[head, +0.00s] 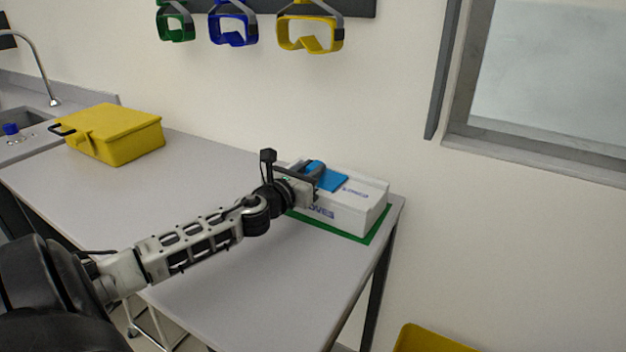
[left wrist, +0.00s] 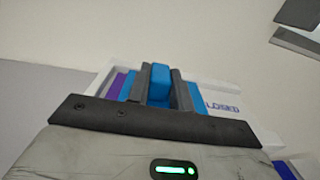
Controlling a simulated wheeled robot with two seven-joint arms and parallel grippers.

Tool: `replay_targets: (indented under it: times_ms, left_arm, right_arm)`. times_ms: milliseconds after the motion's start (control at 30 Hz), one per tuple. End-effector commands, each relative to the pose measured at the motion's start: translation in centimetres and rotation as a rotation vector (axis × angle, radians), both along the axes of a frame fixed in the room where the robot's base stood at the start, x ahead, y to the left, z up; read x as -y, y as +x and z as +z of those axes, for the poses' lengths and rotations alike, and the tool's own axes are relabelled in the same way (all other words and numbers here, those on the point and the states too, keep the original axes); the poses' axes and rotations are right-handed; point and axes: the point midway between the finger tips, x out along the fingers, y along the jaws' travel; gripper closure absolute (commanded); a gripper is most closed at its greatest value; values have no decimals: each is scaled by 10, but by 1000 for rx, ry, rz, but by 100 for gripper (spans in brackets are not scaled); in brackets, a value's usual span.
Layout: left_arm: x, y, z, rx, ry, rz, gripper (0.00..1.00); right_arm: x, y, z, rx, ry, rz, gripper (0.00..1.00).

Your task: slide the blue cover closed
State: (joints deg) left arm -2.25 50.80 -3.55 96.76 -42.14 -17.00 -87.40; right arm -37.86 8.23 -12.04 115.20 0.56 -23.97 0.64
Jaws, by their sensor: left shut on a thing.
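The blue cover (head: 333,181) lies on top of a white box (head: 370,194) with blue lettering at the table's far right end. My left gripper (head: 314,171) is over the box top, shut on the cover's raised blue handle. In the left wrist view, the blue handle (left wrist: 160,84) stands between the two dark fingers, with blue cover surface on either side. A purple strip (left wrist: 119,84) shows left of the cover in that view; part of the box top is hidden behind my gripper. My right gripper is in neither view.
The box stands on a green mat (head: 379,230) near the grey table's (head: 215,175) right edge. A yellow case (head: 115,135) sits at the left by the sink. Goggles (head: 310,35) hang on the wall. The table's middle is clear.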

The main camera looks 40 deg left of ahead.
Motion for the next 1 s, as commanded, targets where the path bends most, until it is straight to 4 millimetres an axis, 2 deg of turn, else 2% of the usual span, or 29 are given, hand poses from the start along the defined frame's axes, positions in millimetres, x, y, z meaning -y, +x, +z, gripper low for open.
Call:
replay_targets:
  times_ms: [33,167,467,500,567,600,867,1000]
  left_arm:
    - [-10,-1,-5,-4,3,0,100]
    - [-24,-3,-3,-2,1,-5,100]
    - [-29,-5,0,-1,-1,-1,100]
    - [-29,-5,0,-1,-1,-1,76]
    - [-29,-5,0,-1,-1,-1,59]
    - [-29,-5,0,-1,-1,-1,56]
    - [-28,-5,-1,-1,-1,-2,56]
    - [-27,-12,-2,-4,-1,-2,56]
  right_arm:
    - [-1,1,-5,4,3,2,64]
    - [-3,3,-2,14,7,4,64]
    - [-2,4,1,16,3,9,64]
    - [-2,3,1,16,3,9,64]
    - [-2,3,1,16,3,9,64]
    - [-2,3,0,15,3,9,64]
    - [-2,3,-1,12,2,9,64]
    - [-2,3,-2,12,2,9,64]
